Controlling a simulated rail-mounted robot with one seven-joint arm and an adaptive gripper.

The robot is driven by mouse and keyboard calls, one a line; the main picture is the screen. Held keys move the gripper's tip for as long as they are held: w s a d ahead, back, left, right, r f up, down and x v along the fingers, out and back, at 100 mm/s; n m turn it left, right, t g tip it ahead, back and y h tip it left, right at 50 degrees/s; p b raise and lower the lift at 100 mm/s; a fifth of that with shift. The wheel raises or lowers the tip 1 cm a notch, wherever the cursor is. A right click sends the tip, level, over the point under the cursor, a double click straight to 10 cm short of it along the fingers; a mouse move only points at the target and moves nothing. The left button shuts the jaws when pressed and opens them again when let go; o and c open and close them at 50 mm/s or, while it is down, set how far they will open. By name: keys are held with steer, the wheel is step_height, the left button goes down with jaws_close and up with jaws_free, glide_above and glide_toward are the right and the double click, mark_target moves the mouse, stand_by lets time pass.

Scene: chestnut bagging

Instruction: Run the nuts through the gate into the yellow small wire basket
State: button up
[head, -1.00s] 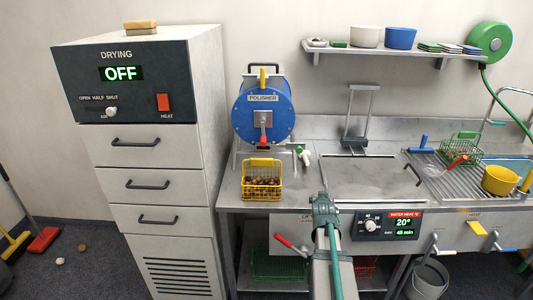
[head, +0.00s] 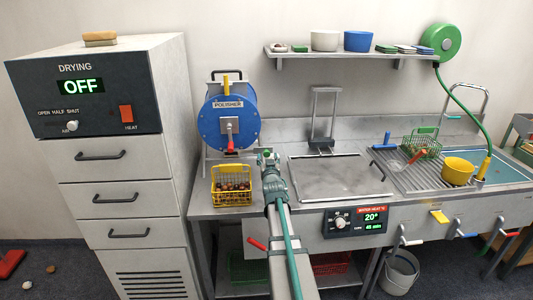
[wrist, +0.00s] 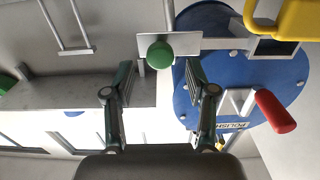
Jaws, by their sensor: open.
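The yellow small wire basket (head: 232,199) stands on the counter below the blue polisher drum (head: 229,124), with brown nuts (head: 233,186) in it. A red handle (head: 231,144) sits on the drum's front; it also shows in the wrist view (wrist: 275,111). A green round knob (wrist: 160,54) on a pale plate shows between and just beyond my fingertips. My gripper (head: 268,163) is right of the drum and basket, empty and open; its two fingers (wrist: 158,80) stand apart in the wrist view. Part of the basket's yellow handle (wrist: 285,22) shows there. I cannot tell if the fingers touch the knob.
Further right are a green wire basket (head: 424,142), a yellow pot (head: 457,171) and a drain rack. The drying cabinet (head: 115,190) stands at the left. A shelf (head: 350,51) with bowls hangs above.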

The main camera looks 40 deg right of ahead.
mark_target(267, 154)
steer(key=p+x, duration=0.1)
steer(key=x, duration=0.3)
steer(key=shift+w, duration=0.2)
jaws_close()
